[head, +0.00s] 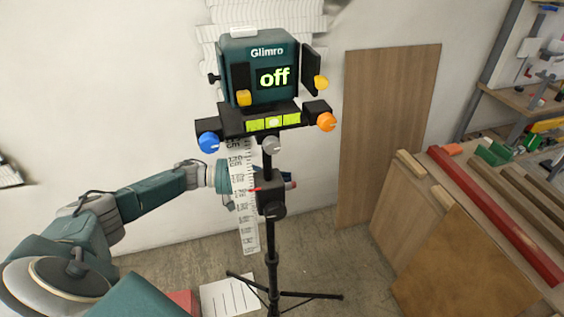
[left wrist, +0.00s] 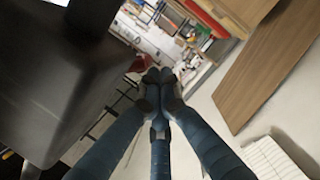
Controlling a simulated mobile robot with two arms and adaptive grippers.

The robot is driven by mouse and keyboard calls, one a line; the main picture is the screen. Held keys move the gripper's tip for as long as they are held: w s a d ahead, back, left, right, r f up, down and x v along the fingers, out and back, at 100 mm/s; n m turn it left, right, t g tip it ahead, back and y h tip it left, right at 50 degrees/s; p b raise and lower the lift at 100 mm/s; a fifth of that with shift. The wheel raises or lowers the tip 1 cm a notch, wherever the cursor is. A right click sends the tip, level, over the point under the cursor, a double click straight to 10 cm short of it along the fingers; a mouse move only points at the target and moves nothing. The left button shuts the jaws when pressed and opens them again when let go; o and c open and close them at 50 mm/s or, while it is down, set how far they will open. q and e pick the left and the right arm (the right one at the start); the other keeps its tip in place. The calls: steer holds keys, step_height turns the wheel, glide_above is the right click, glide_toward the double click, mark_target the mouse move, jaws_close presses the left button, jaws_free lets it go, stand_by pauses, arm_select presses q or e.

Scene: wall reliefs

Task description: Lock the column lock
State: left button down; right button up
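A large dark block (left wrist: 55,75) fills the left of the left wrist view, close beside my fingers. My left gripper (left wrist: 158,77) has its fingertips together with nothing seen between them. In the head view it is just left of the lock, partly hidden by the white scale and column; contact cannot be told. My right gripper is out of view.
The Glimro device (head: 258,52) on top reads "off", with blue (head: 208,142) and orange (head: 326,122) knobs beneath. A white scale strip (head: 247,225) hangs by the column. Tripod legs (head: 310,295) spread below. A wooden workbench (head: 480,265) stands at right, a board (head: 385,130) behind.

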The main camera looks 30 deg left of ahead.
arm_select(q)
steer(key=shift+s+d+f+n, duration=0.3)
steer(key=shift+d+f+n, duration=0.1)
steer(key=shift+f+n, duration=0.25)
steer(key=shift+f, duration=0.15)
steer(key=f+v, duration=0.1)
steer(key=v, duration=1.1)
steer(key=shift+r, duration=0.35)
